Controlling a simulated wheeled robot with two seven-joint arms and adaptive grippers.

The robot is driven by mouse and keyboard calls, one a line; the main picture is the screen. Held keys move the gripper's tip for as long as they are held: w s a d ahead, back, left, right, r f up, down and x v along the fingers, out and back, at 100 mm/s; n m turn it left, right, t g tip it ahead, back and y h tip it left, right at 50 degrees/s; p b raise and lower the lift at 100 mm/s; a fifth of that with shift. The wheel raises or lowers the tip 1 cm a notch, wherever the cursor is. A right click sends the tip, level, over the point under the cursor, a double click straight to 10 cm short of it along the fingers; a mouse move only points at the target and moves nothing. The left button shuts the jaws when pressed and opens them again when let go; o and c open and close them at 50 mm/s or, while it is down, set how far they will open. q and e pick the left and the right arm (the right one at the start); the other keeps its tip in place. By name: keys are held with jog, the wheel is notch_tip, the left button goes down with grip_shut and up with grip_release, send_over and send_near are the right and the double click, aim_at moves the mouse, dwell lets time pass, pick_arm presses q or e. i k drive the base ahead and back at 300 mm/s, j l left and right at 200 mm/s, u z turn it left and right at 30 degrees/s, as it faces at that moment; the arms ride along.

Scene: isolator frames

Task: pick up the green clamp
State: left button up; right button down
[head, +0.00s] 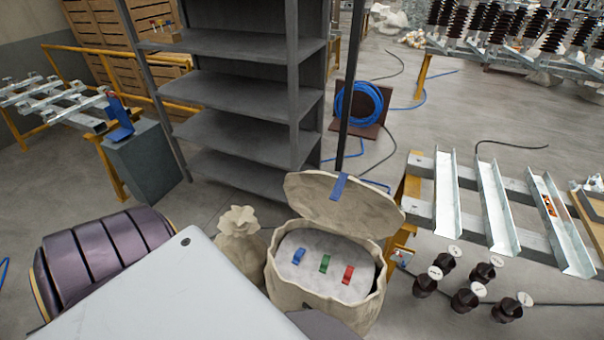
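The green clamp (324,263) is small and lies on the pale grey top surface (315,283) inside an open beige canvas bag (284,293). It sits between a blue clamp (298,256) on its left and a red clamp (348,274) on its right, apart from both. The bag's round lid (370,212) is raised at the back, with a blue strap (339,187) on its edge. Nothing covers the green clamp. Neither of my grippers shows in the head view.
A tied beige sack (239,240) stands left of the bag. A grey shelf unit (240,97) stands behind. Several dark insulators (465,298) stand on the floor at right, near a rack with metal channels (497,207).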

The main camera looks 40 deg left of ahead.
aim_at(323, 263)
jog(key=j+u, duration=0.1)
jog(key=u, duration=1)
